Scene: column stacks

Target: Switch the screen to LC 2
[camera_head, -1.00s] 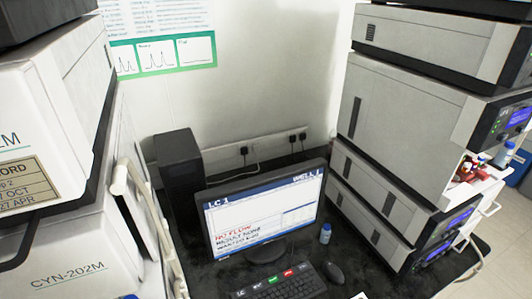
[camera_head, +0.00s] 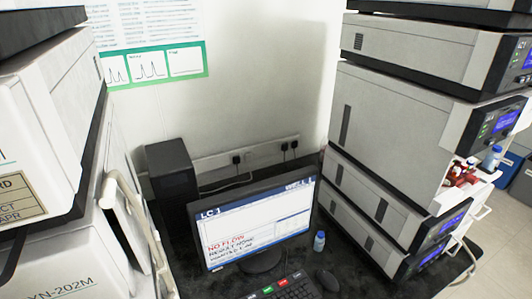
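The screen (camera_head: 258,226) stands on a dark bench between two instrument stacks. It reads "LC 1" at its top left and "WELL 1" at its top right, with red "NO FLOW" text below. The keyboard (camera_head: 290,290) lies in front of it, cut off by the bottom edge; a green key (camera_head: 283,283) and a red key (camera_head: 267,289) show on its back row. A dark mouse (camera_head: 327,280) lies to its right. Neither of my grippers is in view.
A dark computer tower (camera_head: 172,186) stands behind the screen's left side. A small blue-capped bottle (camera_head: 319,241) stands right of the screen. Tall instrument stacks rise at the left (camera_head: 45,240) and right (camera_head: 395,130).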

